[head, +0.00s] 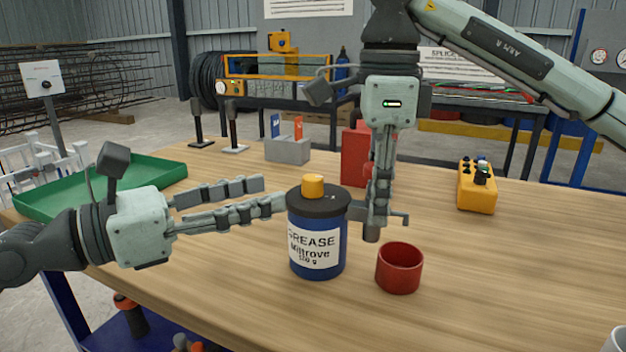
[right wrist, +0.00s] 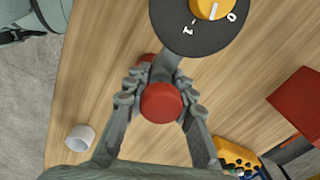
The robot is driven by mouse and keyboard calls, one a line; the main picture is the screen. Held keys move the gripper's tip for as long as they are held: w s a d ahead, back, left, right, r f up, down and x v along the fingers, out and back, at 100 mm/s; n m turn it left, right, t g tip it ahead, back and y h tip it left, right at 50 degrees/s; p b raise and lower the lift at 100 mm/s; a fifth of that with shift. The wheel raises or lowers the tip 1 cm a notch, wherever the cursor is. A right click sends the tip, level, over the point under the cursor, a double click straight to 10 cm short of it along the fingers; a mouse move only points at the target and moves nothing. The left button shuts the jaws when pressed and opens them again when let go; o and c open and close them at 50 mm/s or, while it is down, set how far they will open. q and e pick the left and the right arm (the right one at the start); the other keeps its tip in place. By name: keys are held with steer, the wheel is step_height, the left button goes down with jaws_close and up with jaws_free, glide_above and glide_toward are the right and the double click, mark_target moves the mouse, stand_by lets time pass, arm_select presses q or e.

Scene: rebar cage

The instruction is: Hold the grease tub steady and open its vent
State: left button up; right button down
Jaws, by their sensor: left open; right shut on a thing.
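The grease tub (head: 317,258) stands upright on the table, blue with a white label and dark lid. An orange-yellow vent knob (head: 313,184) sits on the lid; the right wrist view shows the knob (right wrist: 207,7) partly cut off, near marks 0 and 1. My right gripper (head: 377,215) points down at the tub's right side, shut on the tub's grey side handle (right wrist: 170,66). A red round shape (right wrist: 161,102) shows between its fingers; I cannot tell what it belongs to. My left gripper (head: 273,194) is open, fingertips just left of the lid; contact is unclear.
A red cup (head: 399,270) stands close to the right of the tub. A red box (head: 354,158) is behind, a yellow control box (head: 477,188) further right, a grey block (head: 287,150) at the back. A green tray (head: 160,169) lies left. The table's right front is mostly clear.

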mark_target(303, 184)
arm_select(q)
steer(key=x, duration=0.8)
steer(key=shift+w+d, duration=0.25)
steer(key=shift+c, duration=0.2)
jaws_close()
